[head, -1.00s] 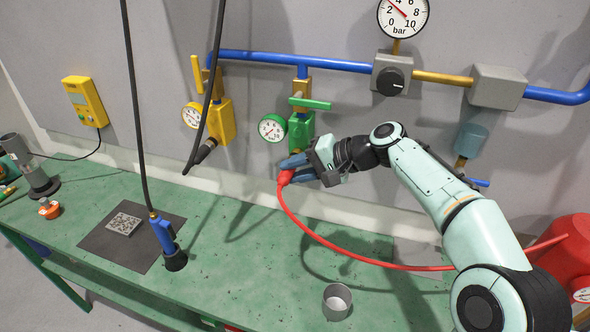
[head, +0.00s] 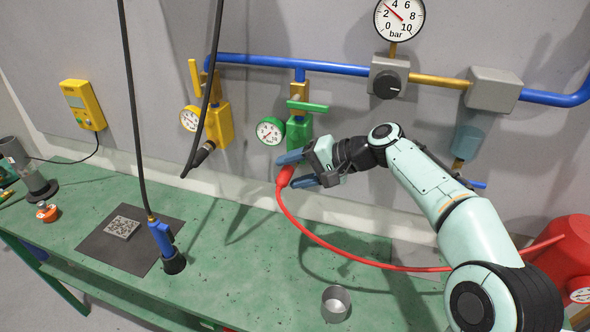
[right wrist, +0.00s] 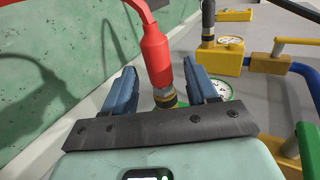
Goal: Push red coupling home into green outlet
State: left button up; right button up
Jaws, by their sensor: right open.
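The red coupling (head: 284,176) is on the end of a red hose, just below the green outlet (head: 299,128) on the wall. My right gripper (head: 289,170) is open, its blue fingers spread around the coupling. In the right wrist view the coupling (right wrist: 156,55) lies between the open fingers (right wrist: 163,84), with gaps on both sides. Its dark, brass-banded end points toward my palm. The mating point is hidden by my gripper, so I cannot tell how deep the coupling sits. My left gripper is not in view.
A green gauge (head: 270,131) is beside the outlet. A yellow valve (head: 218,124) with a black hose is to its left. A metal cup (head: 336,302) stands near the bench front.

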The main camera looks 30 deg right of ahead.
jog(key=v, duration=1.3)
jog(key=shift+r, duration=0.1)
